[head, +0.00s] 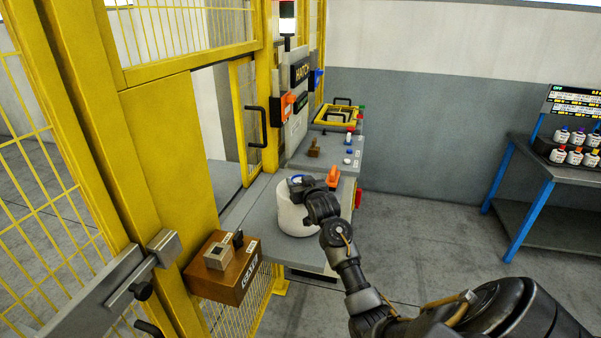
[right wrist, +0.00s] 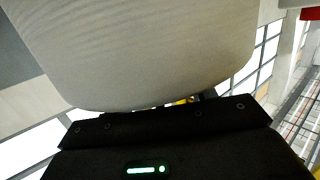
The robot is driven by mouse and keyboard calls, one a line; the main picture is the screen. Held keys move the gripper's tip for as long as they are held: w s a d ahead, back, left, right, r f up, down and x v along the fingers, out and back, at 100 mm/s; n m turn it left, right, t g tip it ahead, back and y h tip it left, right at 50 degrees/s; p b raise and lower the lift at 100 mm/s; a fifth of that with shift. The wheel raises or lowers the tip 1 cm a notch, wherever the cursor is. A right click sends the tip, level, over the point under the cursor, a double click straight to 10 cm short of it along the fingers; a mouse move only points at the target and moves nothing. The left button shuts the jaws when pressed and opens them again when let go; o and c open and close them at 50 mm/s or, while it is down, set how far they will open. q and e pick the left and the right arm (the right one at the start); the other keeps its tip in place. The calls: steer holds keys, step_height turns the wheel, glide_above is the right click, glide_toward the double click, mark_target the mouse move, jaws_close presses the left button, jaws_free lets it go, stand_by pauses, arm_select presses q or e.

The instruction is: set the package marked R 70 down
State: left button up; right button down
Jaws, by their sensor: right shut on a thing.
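A white, rounded package (head: 293,220) is at the grey counter (head: 262,193) beside the yellow fence. I cannot read a marking on it. My right gripper (head: 304,187) is shut on it from above, and the gripper and wrist hide part of its top. I cannot tell whether its base touches the counter or hangs just above it. In the right wrist view the pale, finely ridged package (right wrist: 140,50) fills the upper middle, close against the dark gripper body. My left gripper is not in view.
A brown box (head: 226,268) with a small grey block on top is mounted near the counter's front left. A blue-legged table (head: 560,170) with bottles stands right.

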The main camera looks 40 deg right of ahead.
stand_by(0.4)
steer(key=c, duration=0.8)
jaws_free()
steer(key=shift+f, duration=0.3)
steer(key=o, duration=0.3)
steer(key=shift+s+a+r, duration=0.1)
steer(key=shift+a+r, duration=0.05)
steer(key=b+v, duration=0.2)
steer(key=v, duration=1)
steer(key=shift+b, duration=0.35)
